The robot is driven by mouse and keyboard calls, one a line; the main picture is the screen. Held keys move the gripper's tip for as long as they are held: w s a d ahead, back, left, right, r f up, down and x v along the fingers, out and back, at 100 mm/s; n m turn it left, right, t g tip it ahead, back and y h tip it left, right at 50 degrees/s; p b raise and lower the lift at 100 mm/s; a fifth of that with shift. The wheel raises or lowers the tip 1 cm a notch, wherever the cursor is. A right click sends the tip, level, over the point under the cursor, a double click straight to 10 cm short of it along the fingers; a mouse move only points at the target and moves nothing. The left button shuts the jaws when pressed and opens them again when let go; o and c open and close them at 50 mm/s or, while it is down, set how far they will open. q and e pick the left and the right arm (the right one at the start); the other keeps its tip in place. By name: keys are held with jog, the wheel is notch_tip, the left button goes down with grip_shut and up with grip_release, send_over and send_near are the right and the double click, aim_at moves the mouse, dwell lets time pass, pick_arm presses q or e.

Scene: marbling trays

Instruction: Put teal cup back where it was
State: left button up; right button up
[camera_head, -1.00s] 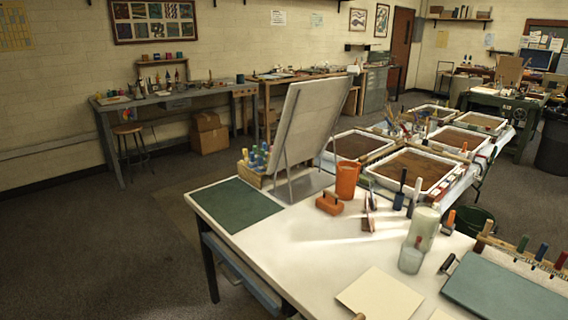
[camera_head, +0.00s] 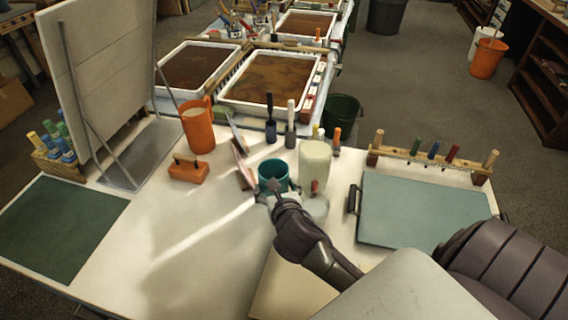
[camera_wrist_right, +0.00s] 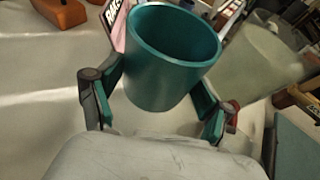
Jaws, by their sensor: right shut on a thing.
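The teal cup (camera_head: 271,184) is in my right gripper (camera_head: 276,190) over the white table, left of the pale green jar. In the right wrist view the open-topped teal cup (camera_wrist_right: 163,78) sits between the two fingers of the right gripper (camera_wrist_right: 163,95), which is shut on it. The cup looks empty. Its base is hidden in the head view, and I cannot tell whether it touches the table. My left gripper is not in view.
The pale green jar (camera_head: 315,163) and a small glass jar (camera_head: 317,208) stand close right of the cup. A teal board (camera_head: 420,210) lies right. The table's left middle (camera_head: 180,235) is clear.

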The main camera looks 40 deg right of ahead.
jog(key=w+d+r+m+g+h, duration=0.3)
jog(key=w+d+r+m+h, duration=0.15)
jog(key=w+d, duration=0.6)
jog(key=f, duration=0.2)
jog(key=w+a+f+b, duration=0.1)
jog(key=f, duration=0.3)
jog(key=shift+w+a+f, duration=0.1)
jog(key=shift+w+a, duration=0.05)
jog(key=shift+w, duration=0.05)
jog(key=shift+f+b, duration=0.65)
jog(key=shift+f, duration=1.25)
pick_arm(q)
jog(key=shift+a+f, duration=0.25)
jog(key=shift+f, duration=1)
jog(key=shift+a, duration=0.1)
pick_arm(e)
jog(key=o, duration=1.6)
jog(key=shift+f, duration=0.1)
